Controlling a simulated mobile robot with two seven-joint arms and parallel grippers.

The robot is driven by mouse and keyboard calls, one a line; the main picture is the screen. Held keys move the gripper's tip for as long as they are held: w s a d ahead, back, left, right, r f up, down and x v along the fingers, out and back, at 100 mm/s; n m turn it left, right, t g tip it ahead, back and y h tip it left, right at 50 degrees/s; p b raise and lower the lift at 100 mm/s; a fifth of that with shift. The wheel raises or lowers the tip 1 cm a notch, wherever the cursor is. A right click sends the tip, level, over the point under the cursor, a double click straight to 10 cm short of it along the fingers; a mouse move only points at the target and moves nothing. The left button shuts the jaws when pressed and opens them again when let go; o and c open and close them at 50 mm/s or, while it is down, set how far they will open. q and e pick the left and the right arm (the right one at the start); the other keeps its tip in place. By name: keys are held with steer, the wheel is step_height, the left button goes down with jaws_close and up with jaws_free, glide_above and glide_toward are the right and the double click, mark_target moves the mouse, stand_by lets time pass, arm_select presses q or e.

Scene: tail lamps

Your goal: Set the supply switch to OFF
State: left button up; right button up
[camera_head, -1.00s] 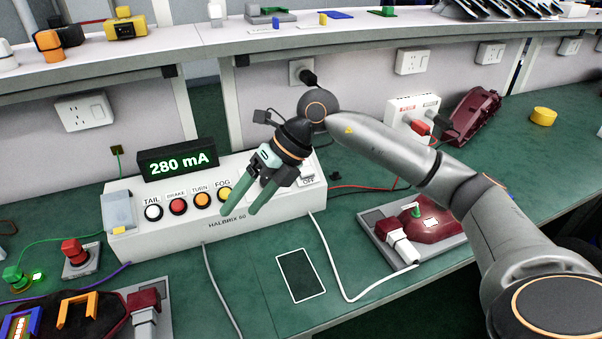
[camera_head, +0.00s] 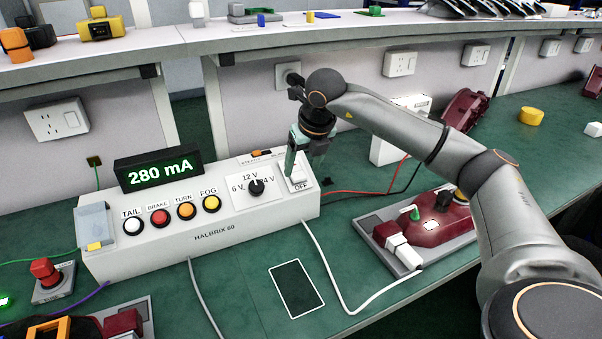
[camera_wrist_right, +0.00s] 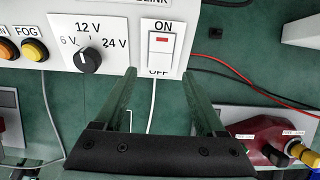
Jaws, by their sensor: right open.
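The supply switch (camera_wrist_right: 160,45) is a white rocker with a red mark near its ON end, between the ON and OFF labels. It sits at the right end of the white HALBRIX 60 box (camera_head: 212,238), partly hidden by my right gripper in the head view. I cannot tell for sure which end is pressed. My right gripper (camera_head: 299,170) points down at the switch with its green fingers apart and nothing between them. In the wrist view its fingertips (camera_wrist_right: 160,75) lie to either side of the OFF end. Whether they touch the box is unclear.
A voltage dial (camera_head: 256,187) and a row of lamp buttons (camera_head: 186,210) are left of the switch. The display (camera_head: 157,169) reads 280 mA. A red lamp on a grey plate (camera_head: 432,223) lies to the right, with cables between.

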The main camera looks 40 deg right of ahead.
mark_target(299, 177)
steer(key=shift+x, duration=1.55)
jaws_close()
